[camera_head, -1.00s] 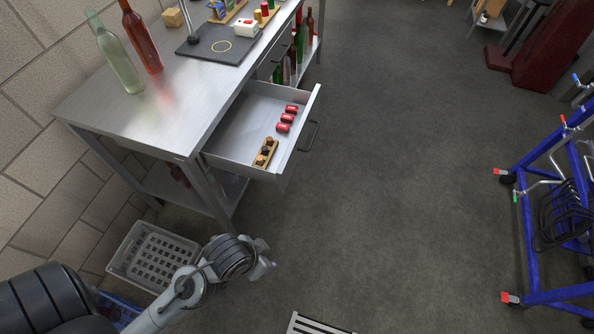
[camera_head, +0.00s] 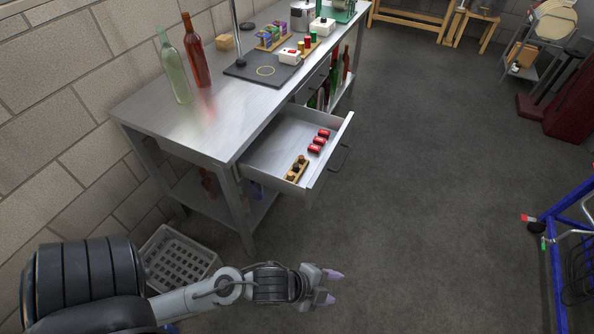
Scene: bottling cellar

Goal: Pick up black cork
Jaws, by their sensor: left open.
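A small wooden rack (camera_head: 302,160) holding several corks lies in the open drawer (camera_head: 270,155) of the metal workbench. A dark, apparently black cork (camera_head: 296,168) sits near the middle of the rack; it is small and its edges are hard to make out. My left gripper (camera_head: 331,287) is open and empty. It is in front of the drawer, lower in the picture and apart from it, with its fingers pointing right. My right gripper is not in view.
Several red capsules (camera_head: 316,148) lie in the drawer beside the rack. Green and red bottles (camera_head: 195,60) stand on the bench top (camera_head: 190,115). A white crate (camera_head: 178,262) is on the floor at left. A blue rack (camera_head: 560,215) is at right; the floor between is clear.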

